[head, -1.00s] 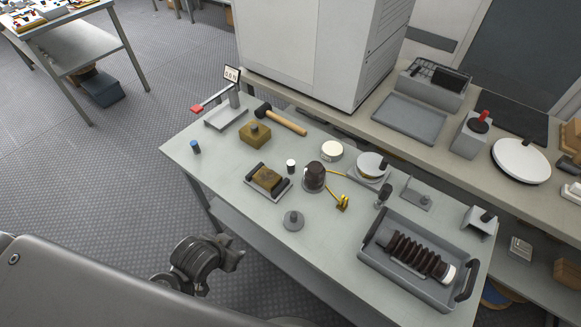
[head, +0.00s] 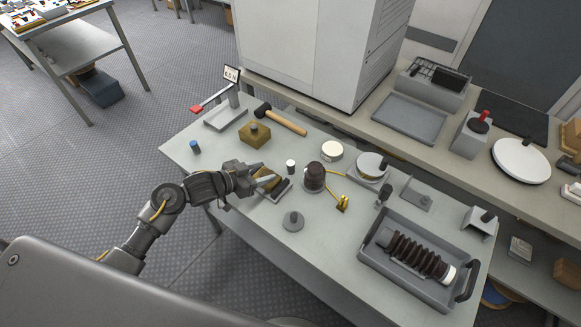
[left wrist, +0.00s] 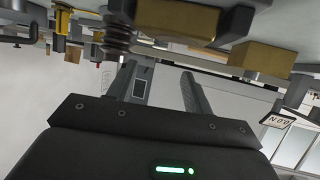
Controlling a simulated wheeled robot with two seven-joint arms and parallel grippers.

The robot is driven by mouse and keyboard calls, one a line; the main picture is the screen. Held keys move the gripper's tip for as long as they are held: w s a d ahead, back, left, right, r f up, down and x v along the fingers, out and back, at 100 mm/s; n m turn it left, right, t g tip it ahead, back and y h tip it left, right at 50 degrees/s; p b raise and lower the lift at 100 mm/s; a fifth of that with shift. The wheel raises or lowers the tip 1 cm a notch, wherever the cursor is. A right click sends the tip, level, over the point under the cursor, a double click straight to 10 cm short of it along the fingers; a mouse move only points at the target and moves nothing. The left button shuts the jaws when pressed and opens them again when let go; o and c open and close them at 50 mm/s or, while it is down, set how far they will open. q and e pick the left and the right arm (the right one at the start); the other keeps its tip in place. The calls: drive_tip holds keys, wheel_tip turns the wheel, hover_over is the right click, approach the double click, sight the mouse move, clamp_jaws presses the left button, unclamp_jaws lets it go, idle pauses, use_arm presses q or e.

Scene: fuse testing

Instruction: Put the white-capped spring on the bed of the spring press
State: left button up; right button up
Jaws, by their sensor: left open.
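The white-capped spring (head: 291,166) is a small dark cylinder with a white top, standing upright near the middle of the table. The spring press (head: 236,96) stands at the table's far left corner, with a red-ended lever and a display. Its grey bed (head: 218,122) looks empty. My left gripper (head: 268,174) is open just left of the white-capped spring, above the brass block in its dark holder (head: 283,190), which it partly hides. The open fingers (left wrist: 158,85) also show in the left wrist view; I cannot make out the spring between them. My right gripper is not in view.
A blue-capped piece (head: 195,147) stands at the table's left edge. A brass block (head: 255,133) and a mallet (head: 285,122) lie near the press. A dark ribbed piece (head: 314,177) stands right of the spring. A grey tray (head: 386,276) holds a large ribbed insulator.

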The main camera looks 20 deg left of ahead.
sight(288, 164)
use_arm(q)
drive_tip(key=x, duration=0.5)
drive_tip(key=shift+w+d+f, duration=0.15)
drive_tip(key=shift+w+d, duration=0.05)
drive_tip(key=shift+w, duration=0.05)
drive_tip(key=shift+w+d+p, duration=0.15)
drive_tip(key=shift+p, duration=0.25)
drive_tip(key=x, duration=0.4)
drive_tip(key=shift+w+d+f+p, duration=0.1)
drive_tip(key=shift+w+f+p, duration=0.2)
drive_tip(key=shift+p, duration=0.1)
clamp_jaws()
